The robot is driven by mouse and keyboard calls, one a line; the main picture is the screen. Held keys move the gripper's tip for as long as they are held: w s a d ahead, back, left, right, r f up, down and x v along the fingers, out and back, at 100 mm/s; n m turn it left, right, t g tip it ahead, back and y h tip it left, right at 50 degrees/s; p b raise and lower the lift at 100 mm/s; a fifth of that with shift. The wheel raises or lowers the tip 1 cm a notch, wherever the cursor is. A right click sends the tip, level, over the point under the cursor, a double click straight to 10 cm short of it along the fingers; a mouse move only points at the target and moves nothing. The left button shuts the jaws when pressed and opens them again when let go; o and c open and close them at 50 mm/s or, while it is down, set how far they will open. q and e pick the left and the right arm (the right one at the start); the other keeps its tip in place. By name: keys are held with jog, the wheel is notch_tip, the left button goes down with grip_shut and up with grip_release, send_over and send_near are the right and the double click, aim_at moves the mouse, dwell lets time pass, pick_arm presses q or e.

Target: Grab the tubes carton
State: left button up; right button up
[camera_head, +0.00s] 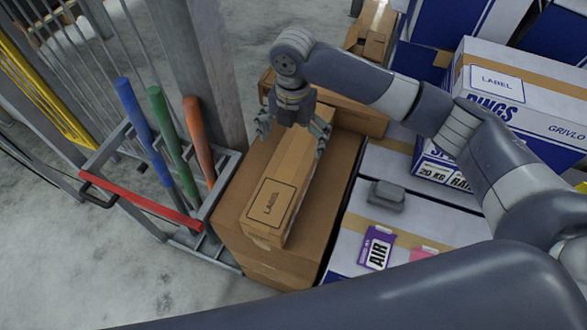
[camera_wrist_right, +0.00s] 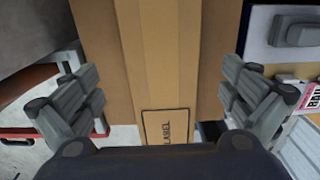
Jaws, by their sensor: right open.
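A long, narrow brown carton (camera_head: 277,195) with a printed label lies on top of a larger brown box (camera_head: 235,220). It fits the tubes carton, though I read no such word on it. In the right wrist view the narrow carton (camera_wrist_right: 165,60) runs up the middle between the fingers. My right gripper (camera_head: 292,135) is open above the far part of this carton, its fingers (camera_wrist_right: 163,97) spread to either side. I cannot tell whether they touch it. My left gripper is not in view.
Blue-and-white boxes (camera_head: 350,235) stand close on the right, with a grey case (camera_head: 386,195) and a purple packet (camera_head: 376,248) on top. A rack with coloured handles (camera_head: 160,135) and a red bar (camera_head: 140,200) stands left. Another brown box (camera_head: 350,113) lies behind.

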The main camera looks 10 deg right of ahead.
aim_at(293, 157)
notch_tip(293, 157, down, 3)
jog(key=shift+f, duration=0.15)
jog(key=shift+s+f+p, duration=0.15)
jog(key=shift+f+p, duration=0.05)
jog(key=shift+f, duration=1.2)
jog(key=shift+s+f+p, duration=0.1)
jog(key=shift+f+p, duration=0.05)
jog(key=shift+f, duration=1.2)
jog(key=c, duration=1.6)
jog(key=shift+r, duration=0.15)
jog(key=shift+c, duration=0.4)
